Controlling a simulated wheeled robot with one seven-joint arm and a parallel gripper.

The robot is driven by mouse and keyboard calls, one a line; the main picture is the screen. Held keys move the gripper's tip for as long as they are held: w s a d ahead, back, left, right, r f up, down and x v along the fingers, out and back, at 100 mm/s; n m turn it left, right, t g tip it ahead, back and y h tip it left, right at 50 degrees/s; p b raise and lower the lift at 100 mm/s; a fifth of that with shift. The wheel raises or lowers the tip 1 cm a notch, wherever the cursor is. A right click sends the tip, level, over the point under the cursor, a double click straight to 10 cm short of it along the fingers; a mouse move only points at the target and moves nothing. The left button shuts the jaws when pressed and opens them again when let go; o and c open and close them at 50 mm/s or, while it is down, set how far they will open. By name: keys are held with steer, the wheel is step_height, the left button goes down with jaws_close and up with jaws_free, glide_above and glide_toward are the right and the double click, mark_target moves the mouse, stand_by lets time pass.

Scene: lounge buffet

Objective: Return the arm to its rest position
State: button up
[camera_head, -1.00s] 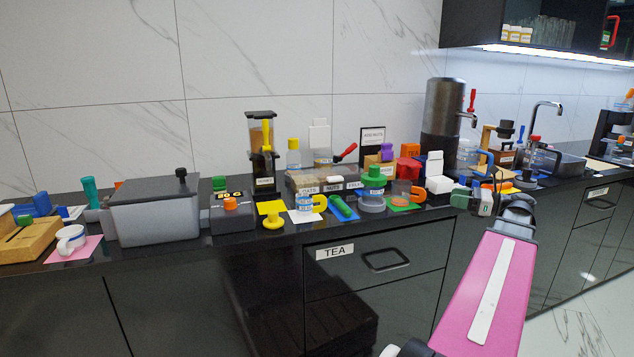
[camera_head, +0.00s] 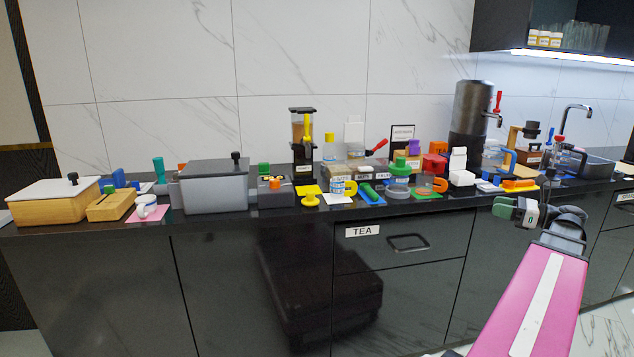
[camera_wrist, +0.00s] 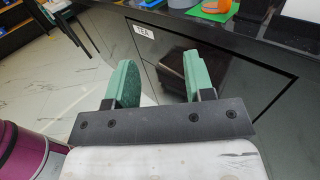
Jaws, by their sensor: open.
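My gripper (camera_head: 516,209) is at the end of my pink arm at the lower right of the head view, in front of the counter and just below its top edge. In the wrist view my gripper (camera_wrist: 160,80) shows two green fingers wide apart with nothing between them. Beyond the fingers are the marble floor and the dark cabinet front with the TEA drawer (camera_wrist: 190,60).
The black counter (camera_head: 290,220) carries several containers, a dispenser and a sink. A grey lidded bin (camera_head: 212,190) and a white mug (camera_head: 146,207) stand at left. The TEA drawer (camera_head: 400,255) is closed. The floor before the cabinets looks clear.

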steer(key=w+a+f+n+g+h, duration=0.2)
steer(key=a+f+n+g+h, duration=0.15)
steer(key=a+f, duration=0.65)
steer(key=w+a+f+n+g+h, duration=0.25)
steer(key=a+f+n, duration=0.25)
steer(key=a+f, duration=0.4)
steer(key=s+a+f+n+g+h, duration=0.2)
steer(key=s+a+f+n+h, duration=0.1)
steer(key=a+f+n, duration=0.5)
steer(key=s+a+f+n+g+h, duration=0.2)
steer(key=s+a+f+n+h, duration=0.1)
steer(key=a+f+n+h, duration=0.3)
step_height(320, 180, down, 3)
steer(key=shift+s+a+f+n, duration=0.2)
steer(key=shift+s+a+n, duration=0.2)
steer(key=shift+a+n, duration=0.6)
steer(key=shift+d, duration=0.15)
